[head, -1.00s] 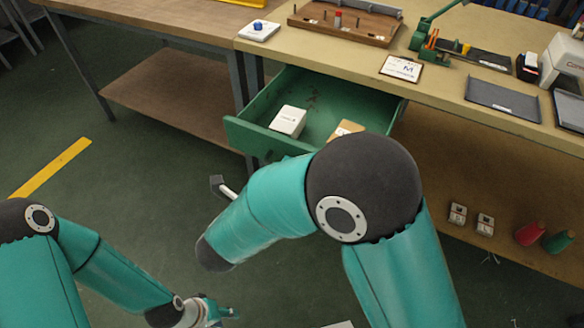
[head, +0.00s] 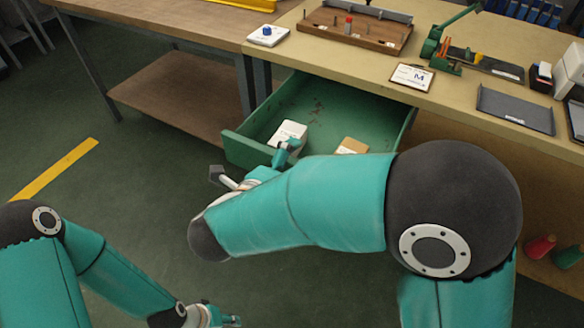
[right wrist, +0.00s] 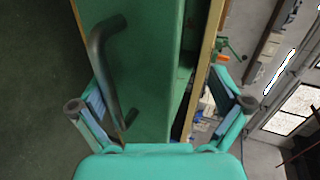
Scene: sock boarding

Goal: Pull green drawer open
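The green drawer (head: 243,149) stands pulled out from under the beige bench, with its inside visible. In the right wrist view its green front (right wrist: 150,70) fills the middle, with a dark bar handle (right wrist: 108,65) on it. My right gripper (head: 287,150) is at the drawer's front edge. In the right wrist view the gripper (right wrist: 162,104) is open, its fingers spread wide. The handle lies between the fingers, nearer the left one; I cannot tell whether they touch. My left gripper (head: 228,319) is low over the floor, away from the drawer; its fingers are too small to judge.
In the drawer lie a white box (head: 290,131) and a tan box (head: 352,146). The bench (head: 365,68) holds a wooden rack (head: 352,33), a green press (head: 440,45) and a clipboard (head: 412,77). Another table (head: 185,33) stands at left. The floor before the drawer is free.

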